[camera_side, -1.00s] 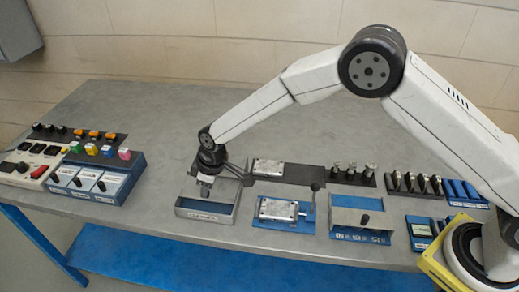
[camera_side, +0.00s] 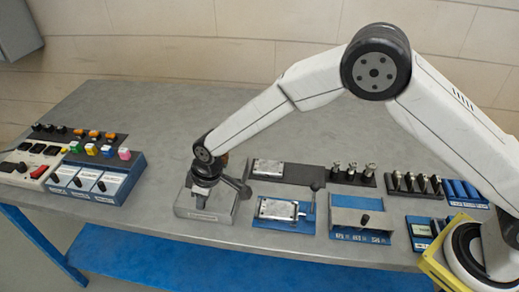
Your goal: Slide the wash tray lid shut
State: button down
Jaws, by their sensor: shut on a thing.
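The wash tray (camera_side: 205,217) is a grey metal box with a pale label on its front, near the front edge of the bench. My gripper (camera_side: 200,193) is low over the tray, pointing down, and is shut on the lid. The grey lid (camera_side: 187,207) now appears to lie over the tray's top, with its left and front part showing. The tray's inside can no longer be seen. The fingertips and the part of the lid they hold are mostly hidden by the wrist.
A blue-based fixture with a metal block (camera_side: 279,209) stands just right of the tray. A blue box with switches (camera_side: 97,180) is to the left. A dark mat with a metal plate (camera_side: 268,168) lies behind right. The bench between tray and switch box is clear.

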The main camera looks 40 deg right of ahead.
jog(key=c, duration=0.6)
grip_release()
jog(key=shift+s+a, duration=0.1)
jog(key=shift+c, duration=0.2)
jog(key=shift+r, duration=3.5)
jog(key=s+d+r+m, duration=0.2)
jog(key=d+r+m, duration=0.1)
jog(key=d, duration=0.7)
jog(key=s+d+m+h, duration=0.2)
jog(key=s+d+m, duration=0.4)
jog(key=s+d, duration=1.2)
jog(key=shift+s+d+r+t, duration=0.3)
jog(key=shift+s+d+r, duration=0.1)
jog(key=shift+d, duration=0.7)
